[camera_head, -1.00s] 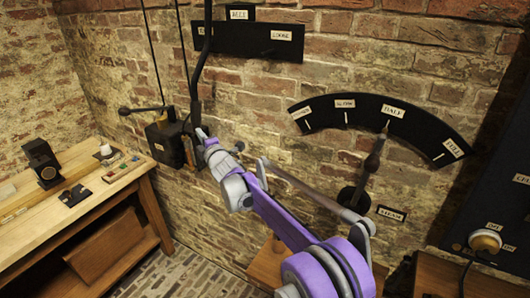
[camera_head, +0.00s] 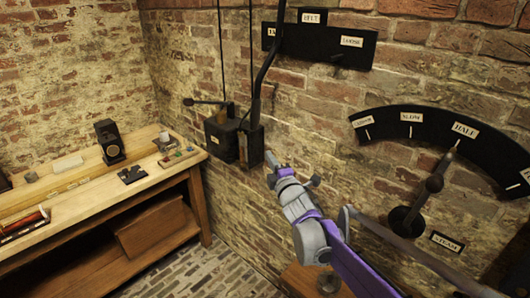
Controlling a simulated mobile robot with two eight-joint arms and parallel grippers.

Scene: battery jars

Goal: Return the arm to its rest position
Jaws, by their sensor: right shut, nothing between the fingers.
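My right arm, purple and grey, reaches in from the lower right. Its gripper (camera_head: 271,164) is shut and empty, close to the brick wall. Its tip is just right of and below the lower end of a long black lever (camera_head: 265,70); I cannot tell whether they touch. The lever runs down to a black box (camera_head: 222,135) on the wall. My left gripper is not in view.
A wooden bench (camera_head: 95,195) with small items stands at the left. A black dial arc (camera_head: 410,115) at the right has a lever (camera_head: 430,185) pointing at HALF, near my arm. A belt label plate (camera_head: 318,42) hangs above. Brick floor is free between.

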